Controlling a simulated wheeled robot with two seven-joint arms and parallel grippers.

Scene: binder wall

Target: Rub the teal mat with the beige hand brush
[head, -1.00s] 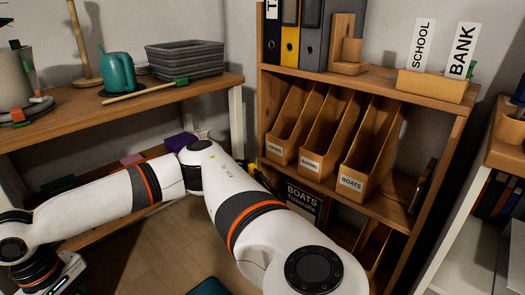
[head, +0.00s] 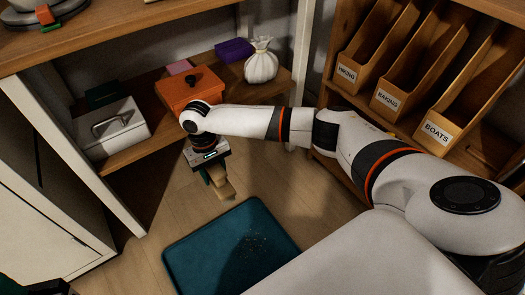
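The teal mat (head: 195,262) lies flat on the wooden floor at the bottom middle of the head view, with small pale specks on it. My white arm crosses its lower right part. My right gripper (head: 212,172) points down beyond the mat's far edge. It appears shut on the beige hand brush (head: 224,189), a small blocky beige piece hanging below it. The brush looks apart from the mat; its height above the floor is hard to judge. A dark part, probably of my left arm, shows at the bottom left corner; its fingers cannot be made out.
A low shelf behind the gripper holds an orange box (head: 188,92), a grey metal box (head: 112,128), a purple box (head: 235,49) and a white tied sack (head: 261,62). A shelf unit with file holders (head: 440,125) stands at right. A white cabinet (head: 45,200) stands at left.

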